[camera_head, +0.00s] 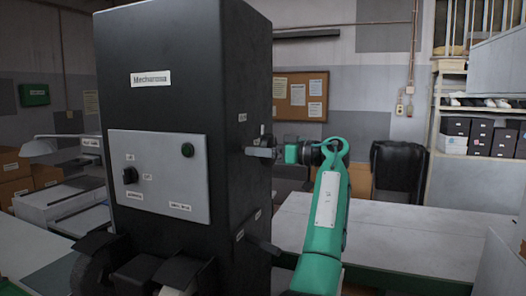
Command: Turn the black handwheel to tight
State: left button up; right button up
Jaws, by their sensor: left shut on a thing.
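A tall black machine cabinet (190,70) stands in front of me. My left gripper (259,152), on a green arm, is at the cabinet's right side face. It is shut on a small part there, which I take to be the black handwheel; the wheel is seen almost edge-on and mostly hidden, so its turned position cannot be read. A small white label (242,117) is on the face just above the gripper, its text too small to read. My right gripper is not in view.
A pale table (410,240) lies behind at right, mostly clear.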

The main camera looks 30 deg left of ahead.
pick_arm(q)
jog(key=m, duration=0.4)
jog(key=shift+m, duration=0.3)
jog(key=m, duration=0.8)
jog(key=shift+m+p, duration=0.45)
jog(key=shift+m, duration=1.65)
jog(key=o, duration=1)
